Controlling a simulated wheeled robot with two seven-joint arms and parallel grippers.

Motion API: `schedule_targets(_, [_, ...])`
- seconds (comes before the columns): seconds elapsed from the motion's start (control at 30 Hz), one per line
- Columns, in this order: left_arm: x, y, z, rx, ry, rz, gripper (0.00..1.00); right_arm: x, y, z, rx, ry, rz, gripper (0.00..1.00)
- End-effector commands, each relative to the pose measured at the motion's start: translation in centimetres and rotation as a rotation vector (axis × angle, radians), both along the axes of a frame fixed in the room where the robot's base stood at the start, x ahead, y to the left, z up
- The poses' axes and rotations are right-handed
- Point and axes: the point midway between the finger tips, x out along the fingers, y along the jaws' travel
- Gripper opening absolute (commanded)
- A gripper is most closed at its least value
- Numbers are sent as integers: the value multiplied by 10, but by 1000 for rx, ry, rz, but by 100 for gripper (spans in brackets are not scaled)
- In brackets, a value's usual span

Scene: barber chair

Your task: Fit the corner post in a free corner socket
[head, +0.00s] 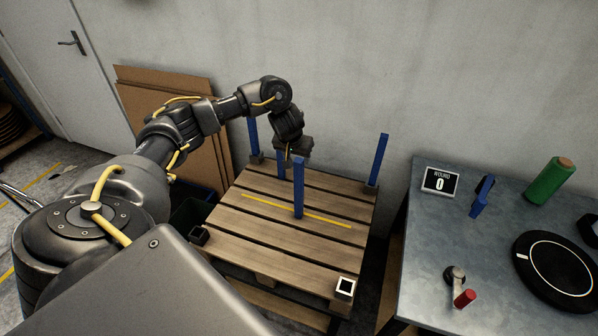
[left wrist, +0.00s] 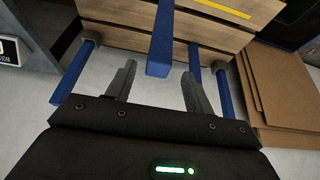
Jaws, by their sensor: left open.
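A blue post (head: 298,190) stands upright near the middle of the wooden pallet (head: 250,245), by its yellow strip. It is also large in the left wrist view (left wrist: 161,42), its end toward the camera. My left gripper (head: 289,160) is open and empty, close to this post's top; in the left wrist view (left wrist: 158,85) its fingers show either side of the post's end. Blue posts stand at the back left (head: 253,137) and back right (head: 378,160) corners. Another post (head: 281,165) is partly hidden behind the gripper. The front left socket (head: 198,235) and white-rimmed front right socket (head: 345,287) are empty.
A grey table (head: 425,260) at the right holds a small sign (head: 440,180), a blue-and-black item (head: 482,197), a green roll (head: 550,181), a black disc (head: 557,270) and a red-handled part (head: 464,298). Cardboard sheets (head: 150,85) lean on the wall behind my left arm.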

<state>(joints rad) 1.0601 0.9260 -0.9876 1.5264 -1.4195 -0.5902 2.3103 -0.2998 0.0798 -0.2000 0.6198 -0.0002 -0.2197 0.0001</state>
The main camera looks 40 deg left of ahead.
Motion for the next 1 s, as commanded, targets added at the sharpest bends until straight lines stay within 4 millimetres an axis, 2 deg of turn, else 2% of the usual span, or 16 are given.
schedule_targets(0.13, [2, 0, -6, 0, 2, 1, 53, 0, 0, 2, 0, 0, 0, 36])
schedule_targets(0.43, [15, 2, -45, -1, 1, 1, 53, 0, 0, 3, 0, 0, 0, 36])
schedule_targets(0.73, [17, 2, -49, -1, -1, 0, 53, 0, 0, 3, 0, 0, -1, 36])
schedule_targets(1.0, [17, 2, -49, 0, -1, 0, 17, 0, 0, 3, 0, 0, 0, 36])
